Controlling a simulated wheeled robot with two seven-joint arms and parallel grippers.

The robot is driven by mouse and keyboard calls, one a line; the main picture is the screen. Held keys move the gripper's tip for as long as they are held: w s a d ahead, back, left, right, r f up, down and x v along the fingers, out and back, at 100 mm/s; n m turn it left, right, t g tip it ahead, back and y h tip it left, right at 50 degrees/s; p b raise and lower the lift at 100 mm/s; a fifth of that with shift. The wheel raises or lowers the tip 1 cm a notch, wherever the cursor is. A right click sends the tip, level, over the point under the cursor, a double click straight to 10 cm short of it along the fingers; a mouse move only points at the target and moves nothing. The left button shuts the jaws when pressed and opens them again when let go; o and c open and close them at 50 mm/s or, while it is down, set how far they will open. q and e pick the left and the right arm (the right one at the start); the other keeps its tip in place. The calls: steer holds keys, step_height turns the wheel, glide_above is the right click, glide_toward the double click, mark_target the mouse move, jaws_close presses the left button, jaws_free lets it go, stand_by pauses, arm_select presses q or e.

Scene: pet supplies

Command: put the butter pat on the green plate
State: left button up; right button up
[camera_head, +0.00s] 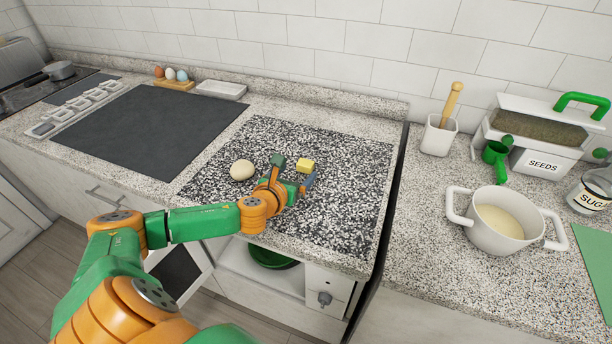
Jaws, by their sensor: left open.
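The butter pat (306,165) is a small yellow block on the black-and-white speckled panel of the counter. My left gripper (294,171) reaches over this panel with its fingers apart. The butter pat is at the far side of the fingertips, close to them; I cannot tell whether they touch it. A round green dish (268,256), which looks like the green plate, sits in the open white compartment below the counter. My right gripper is out of view.
A pale round ball of dough (242,170) lies left of my left gripper. A white pot (500,222), a seeds box (541,160), a sugar jar (590,192) and a utensil cup (438,136) stand at right. The dark board (160,120) at left is bare.

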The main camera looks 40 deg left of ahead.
mark_target(304, 165)
arm_select(q)
steer(key=x, duration=0.6)
steer(key=shift+a, duration=0.3)
steer(key=shift+w+f, duration=0.1)
steer(key=shift+w, duration=0.25)
steer(key=shift+d, duration=0.1)
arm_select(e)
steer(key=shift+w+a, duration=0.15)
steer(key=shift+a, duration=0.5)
arm_select(q)
jaws_close()
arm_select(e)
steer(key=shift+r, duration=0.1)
